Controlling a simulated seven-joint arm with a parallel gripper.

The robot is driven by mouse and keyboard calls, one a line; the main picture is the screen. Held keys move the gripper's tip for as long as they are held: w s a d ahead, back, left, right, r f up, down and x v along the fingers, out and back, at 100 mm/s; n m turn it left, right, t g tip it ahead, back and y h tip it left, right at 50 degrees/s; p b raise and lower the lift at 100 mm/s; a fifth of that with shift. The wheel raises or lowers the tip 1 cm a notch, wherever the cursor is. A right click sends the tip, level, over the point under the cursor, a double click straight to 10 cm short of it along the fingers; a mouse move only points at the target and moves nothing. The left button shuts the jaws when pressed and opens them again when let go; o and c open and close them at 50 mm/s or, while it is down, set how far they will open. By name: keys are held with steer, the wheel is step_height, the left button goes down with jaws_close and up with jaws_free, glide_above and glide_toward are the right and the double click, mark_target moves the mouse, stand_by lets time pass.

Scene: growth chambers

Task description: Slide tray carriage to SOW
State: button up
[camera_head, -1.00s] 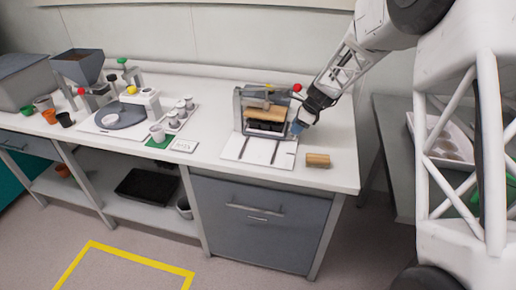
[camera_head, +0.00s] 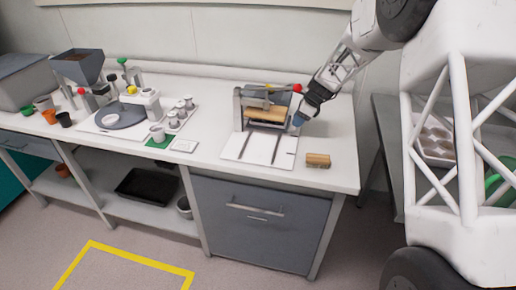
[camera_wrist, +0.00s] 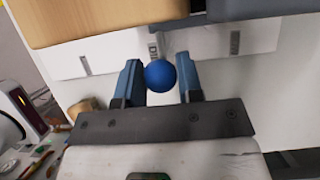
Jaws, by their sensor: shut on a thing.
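The tray carriage sits within a grey-framed station (camera_head: 239,108) at the back of the bench, on a white base (camera_head: 258,150) with dark slots. A light wooden board (camera_head: 265,115) spans the frame and largely hides the carriage and its tray. The blue ball knob (camera_wrist: 160,76) lies between my fingers in the wrist view. My gripper (camera_head: 299,120) is at the station's right side, shut on this knob. No SOW mark is readable.
A red ball (camera_head: 297,88) tops the station's right side, close to my gripper. A small wooden block (camera_head: 317,160) lies front right. A turntable (camera_head: 119,116), a hopper (camera_head: 80,67) and pots stand left. The front of the white base is clear.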

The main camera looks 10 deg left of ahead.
steer(key=shift+w+r, duration=0.1)
steer(key=shift+w, duration=1.65)
steer(key=o, duration=0.6)
steer(key=shift+o, duration=0.2)
steer(key=shift+r, duration=0.1)
step_height(320, 180, up, 8)
